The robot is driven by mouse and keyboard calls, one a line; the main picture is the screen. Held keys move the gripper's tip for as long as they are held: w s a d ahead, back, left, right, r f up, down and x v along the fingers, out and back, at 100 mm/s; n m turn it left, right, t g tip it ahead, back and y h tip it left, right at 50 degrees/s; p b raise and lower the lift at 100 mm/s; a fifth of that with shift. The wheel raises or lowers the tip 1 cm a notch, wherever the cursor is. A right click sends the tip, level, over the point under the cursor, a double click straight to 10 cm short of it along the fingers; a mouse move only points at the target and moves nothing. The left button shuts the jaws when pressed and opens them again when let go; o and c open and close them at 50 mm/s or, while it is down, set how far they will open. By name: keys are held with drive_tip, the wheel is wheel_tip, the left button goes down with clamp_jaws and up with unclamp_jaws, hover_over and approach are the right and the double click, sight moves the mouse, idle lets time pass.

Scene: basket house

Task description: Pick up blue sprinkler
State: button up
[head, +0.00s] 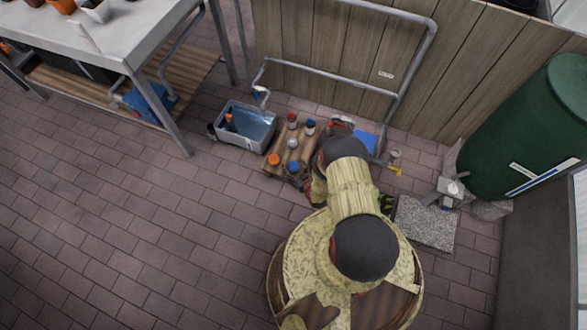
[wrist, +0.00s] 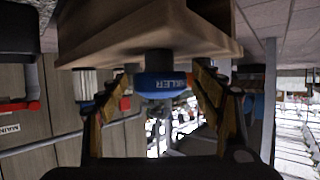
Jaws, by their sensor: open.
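My gripper (wrist: 161,92) is open, with one finger on each side of the sprinkler. I cannot tell whether the fingers touch it. In the head view a blue-topped piece (head: 294,167) sits at the board's near right corner, beside my arm. My fingers are mostly hidden there by the arm.
A pipe frame and wooden fence stand behind. A green barrel (head: 525,130) is at right. Paving at left is clear.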

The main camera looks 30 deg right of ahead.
drive_tip(key=c, duration=0.3)
drive_tip(key=c, duration=0.9)
